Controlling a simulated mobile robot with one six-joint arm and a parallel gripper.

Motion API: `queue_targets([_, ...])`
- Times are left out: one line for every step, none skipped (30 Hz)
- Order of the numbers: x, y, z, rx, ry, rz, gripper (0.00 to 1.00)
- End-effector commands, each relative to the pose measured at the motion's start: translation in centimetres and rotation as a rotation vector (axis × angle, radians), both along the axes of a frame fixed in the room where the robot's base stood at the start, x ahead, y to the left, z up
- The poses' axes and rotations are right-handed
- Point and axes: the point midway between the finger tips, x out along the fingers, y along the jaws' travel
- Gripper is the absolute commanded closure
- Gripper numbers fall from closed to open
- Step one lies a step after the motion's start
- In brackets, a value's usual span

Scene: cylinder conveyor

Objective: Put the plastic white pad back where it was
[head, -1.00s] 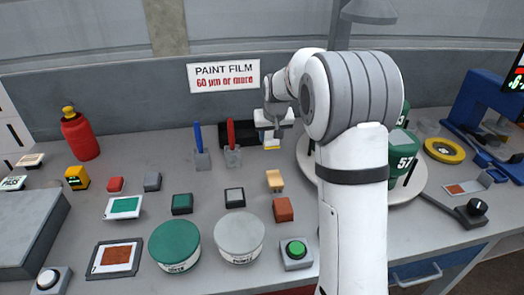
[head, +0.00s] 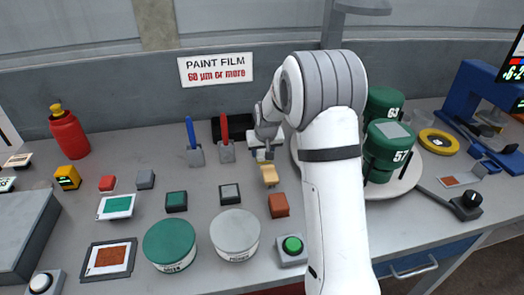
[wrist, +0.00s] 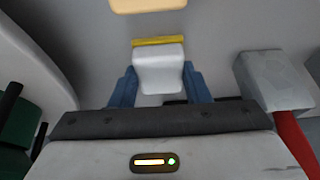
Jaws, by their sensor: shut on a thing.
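My gripper (head: 262,154) is low over the bench, in front of the black tray at the back. In the wrist view its blue fingers (wrist: 157,82) are shut on a white plastic pad (wrist: 158,72) with a yellow edge (wrist: 158,41). The pad is small and partly hidden in the head view. A tan block (head: 269,174) stands just in front of the gripper, and its edge shows at the top of the wrist view (wrist: 148,5). I cannot tell whether the pad touches the bench.
A grey block with a red handle (head: 225,140) and one with a blue handle (head: 192,145) stand left of the gripper. The white turntable (head: 405,184) with green cans (head: 388,150) is close on the right. A rust-red block (head: 278,205) lies in front.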

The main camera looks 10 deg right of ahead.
Motion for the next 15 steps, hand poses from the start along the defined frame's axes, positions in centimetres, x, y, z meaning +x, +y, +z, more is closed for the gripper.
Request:
queue_targets([0.02, -0.01, 0.08, 0.000, -0.001, 0.000, 0.83])
queue_targets([0.02, -0.02, 0.09, 0.000, -0.001, 0.000, 0.83])
queue_targets([0.02, -0.02, 0.08, 0.000, -0.001, 0.000, 0.83])
queue_targets([0.01, -0.03, 0.03, 0.000, -0.001, 0.000, 0.83])
queue_targets([0.01, -0.03, -0.08, 0.000, -0.001, 0.000, 0.83])
queue_targets([0.01, -0.03, -0.26, 0.000, -0.001, 0.000, 0.83])
queue_targets([0.01, -0.04, -0.36, 0.000, -0.001, 0.000, 0.83])
queue_targets([0.01, -0.04, -0.20, 0.000, -0.001, 0.000, 0.55])
queue_targets([0.01, -0.04, -0.17, 0.000, 0.000, 0.000, 0.52])
queue_targets([0.01, -0.04, -0.17, 0.000, 0.000, 0.000, 0.49])
queue_targets([0.00, -0.05, -0.17, 0.000, 0.000, -0.001, 0.47])
queue_targets([0.00, -0.05, -0.17, 0.000, 0.000, -0.001, 0.43])
queue_targets([0.00, -0.05, -0.17, 0.000, 0.000, -0.001, 0.41])
queue_targets([0.00, -0.06, -0.17, 0.000, 0.000, -0.001, 0.39])
queue_targets([0.00, -0.06, -0.17, 0.000, 0.000, -0.001, 0.35])
